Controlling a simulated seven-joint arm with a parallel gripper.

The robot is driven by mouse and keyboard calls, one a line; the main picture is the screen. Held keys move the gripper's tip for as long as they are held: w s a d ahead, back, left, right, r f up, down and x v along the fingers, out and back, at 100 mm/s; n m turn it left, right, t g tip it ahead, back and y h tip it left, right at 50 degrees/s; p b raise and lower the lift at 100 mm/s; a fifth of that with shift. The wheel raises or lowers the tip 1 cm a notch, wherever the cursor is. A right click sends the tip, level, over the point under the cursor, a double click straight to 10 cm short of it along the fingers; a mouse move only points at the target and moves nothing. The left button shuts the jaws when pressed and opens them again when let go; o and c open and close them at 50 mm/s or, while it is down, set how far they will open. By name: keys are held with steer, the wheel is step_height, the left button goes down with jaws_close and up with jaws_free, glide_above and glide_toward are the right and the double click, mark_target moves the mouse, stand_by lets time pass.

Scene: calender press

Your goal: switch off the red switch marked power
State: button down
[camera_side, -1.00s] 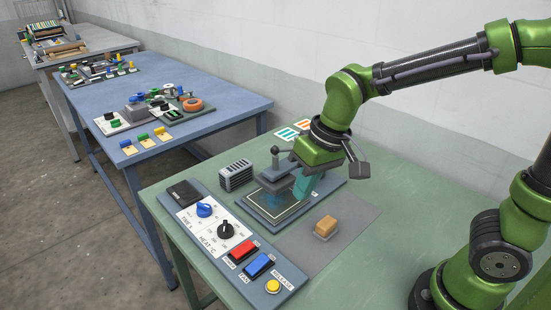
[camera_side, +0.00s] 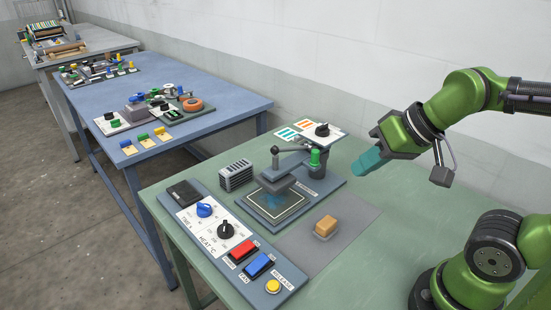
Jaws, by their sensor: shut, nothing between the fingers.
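The red switch (camera_side: 243,250) sits on the grey control panel (camera_side: 283,293) at the front of the green table, beside the blue switch. A small label lies next to it, too small to read surely. Which way the switch is tipped I cannot tell. My gripper (camera_side: 362,170) is shut and empty, with teal fingers pointing down and left. It hangs in the air above the right part of the table, well to the right of and behind the red switch, touching nothing.
The panel also has a blue switch (camera_side: 258,265), a yellow button (camera_side: 273,286), a blue knob (camera_side: 204,210) and a black knob (camera_side: 225,230). Behind it stands the press (camera_side: 285,175) with its lever. A tan block (camera_side: 326,226) lies on the grey mat (camera_side: 350,213).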

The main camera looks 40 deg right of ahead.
steer(key=w+a+f+g, duration=0.2)
steer(key=w+a, duration=0.1)
steer(key=m+g+h, duration=0.2)
steer(key=m+g, duration=0.3)
steer(key=m, duration=0.9)
glide_above(250, 242)
step_height(250, 242, down, 4)
steer(key=shift+a+f, duration=0.1)
steer(key=shift+f, duration=0.05)
step_height(250, 242, down, 14)
steer(key=shift+f, duration=0.1)
